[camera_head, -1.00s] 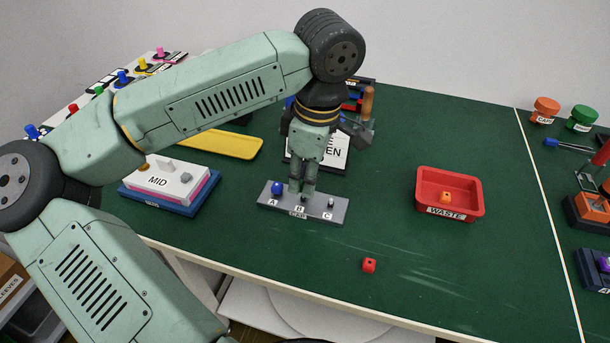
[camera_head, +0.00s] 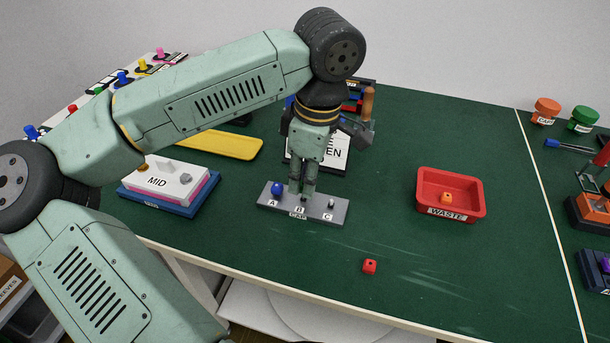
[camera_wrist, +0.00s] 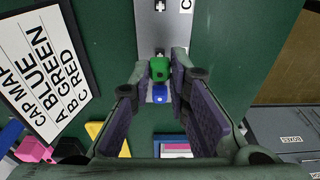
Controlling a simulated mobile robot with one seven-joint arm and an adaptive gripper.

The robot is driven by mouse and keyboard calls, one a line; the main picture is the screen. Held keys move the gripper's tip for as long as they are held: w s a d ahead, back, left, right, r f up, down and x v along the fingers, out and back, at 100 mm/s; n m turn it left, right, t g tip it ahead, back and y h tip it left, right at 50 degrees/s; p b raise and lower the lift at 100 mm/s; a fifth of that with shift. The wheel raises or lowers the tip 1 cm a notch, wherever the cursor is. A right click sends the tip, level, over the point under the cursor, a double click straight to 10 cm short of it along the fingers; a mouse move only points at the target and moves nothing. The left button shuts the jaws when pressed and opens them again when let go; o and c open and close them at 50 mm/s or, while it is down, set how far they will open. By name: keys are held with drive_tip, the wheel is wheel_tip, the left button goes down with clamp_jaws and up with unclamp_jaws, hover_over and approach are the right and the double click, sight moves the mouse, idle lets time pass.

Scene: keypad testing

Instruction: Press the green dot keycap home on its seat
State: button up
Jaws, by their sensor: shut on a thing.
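My gripper (camera_head: 302,194) points down over the middle seat, B, of the grey cap plate (camera_head: 264,200). Seat C (camera_head: 331,203) shows a bare post.
A red keycap (camera_head: 369,266) lies on the green table. The red waste tray (camera_head: 478,206) holds an orange cap. The cap map card (camera_head: 335,155) stands behind the plate.

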drive_tip(key=shift+f+b, duration=0.95)
drive_tip(key=shift+b, duration=0.2)
drive_tip(key=shift+r, duration=0.15)
drive_tip(key=shift+r+p, duration=0.35)
drive_tip(key=shift+r, duration=0.2)
drive_tip(key=shift+b, duration=0.5)
idle(1.7)
drive_tip(key=shift+f+b, duration=0.55)
drive_tip(key=shift+f, duration=0.1)
drive_tip(key=o, duration=0.8)
drive_tip(key=shift+o, duration=0.2)
wheel_tip(320, 180, up, 12)
drive_tip(key=d, duration=0.1)
drive_tip(key=shift+s+d, duration=0.2)
drive_tip(key=shift+s, duration=0.05)
